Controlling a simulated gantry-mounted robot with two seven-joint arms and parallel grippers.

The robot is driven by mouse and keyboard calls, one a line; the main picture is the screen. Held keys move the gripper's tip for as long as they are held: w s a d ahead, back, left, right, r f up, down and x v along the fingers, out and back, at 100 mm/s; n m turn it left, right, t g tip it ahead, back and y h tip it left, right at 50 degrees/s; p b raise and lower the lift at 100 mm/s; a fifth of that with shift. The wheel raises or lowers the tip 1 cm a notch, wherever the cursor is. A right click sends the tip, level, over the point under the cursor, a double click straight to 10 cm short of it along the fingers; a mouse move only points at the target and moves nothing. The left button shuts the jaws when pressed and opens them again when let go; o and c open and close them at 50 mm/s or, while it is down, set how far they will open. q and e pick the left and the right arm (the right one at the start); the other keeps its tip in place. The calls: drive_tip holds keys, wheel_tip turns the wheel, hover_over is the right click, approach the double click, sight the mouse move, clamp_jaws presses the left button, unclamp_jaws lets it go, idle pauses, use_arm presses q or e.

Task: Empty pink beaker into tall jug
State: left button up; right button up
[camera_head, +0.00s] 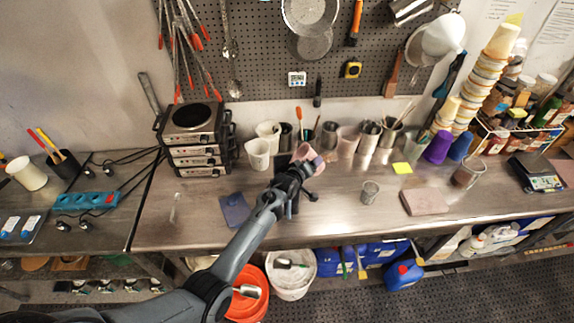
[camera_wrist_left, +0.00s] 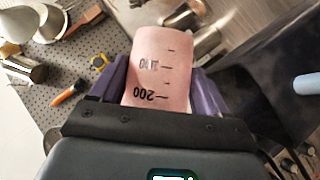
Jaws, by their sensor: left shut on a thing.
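The pink beaker (camera_head: 304,153) is held at the end of my left arm, above the back middle of the bench. In the left wrist view, the pink beaker (camera_wrist_left: 162,72) sits between two purple fingers of my left gripper (camera_wrist_left: 160,92), with its 100 and 200 marks upside down. My left gripper (camera_head: 298,168) is shut on it. In the head view the beaker looks tilted; its contents cannot be made out. A white jug (camera_head: 258,155) stands just left of the gripper, with another white vessel (camera_head: 268,130) behind it. I cannot tell which is the tall jug. My right gripper is not in view.
Stacked hot plates (camera_head: 195,140) stand at left. Several cups and tool holders line the back, including a pinkish cup (camera_head: 348,143). A small clear beaker (camera_head: 369,191) and a brown block (camera_head: 425,201) lie right. The bench front is mostly clear.

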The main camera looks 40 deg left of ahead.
use_arm(q)
drive_tip(key=shift+w+d+f+m+y+b, duration=0.15)
drive_tip(key=shift+f+m+y+b, duration=0.15)
drive_tip(key=shift+m+b, duration=0.15)
drive_tip(key=shift+w+d+r+m+g+p, duration=0.2)
drive_tip(key=shift+d+m+g+p, duration=0.1)
drive_tip(key=shift+m+g, duration=0.1)
drive_tip(key=shift+d+r+m+y, duration=0.1)
drive_tip(key=shift+d+m+y, duration=0.2)
drive_tip(key=shift+y, duration=0.2)
wheel_tip(320, 180, down, 9)
drive_tip(key=w+d+m+g+y+b, duration=0.1)
drive_tip(key=d+m+y+b, duration=0.1)
drive_tip(key=b, duration=0.7)
drive_tip(key=shift+w+d+m+g+y, duration=0.25)
drive_tip(key=shift+d+m+g+y, duration=0.15)
drive_tip(key=shift+m, duration=0.15)
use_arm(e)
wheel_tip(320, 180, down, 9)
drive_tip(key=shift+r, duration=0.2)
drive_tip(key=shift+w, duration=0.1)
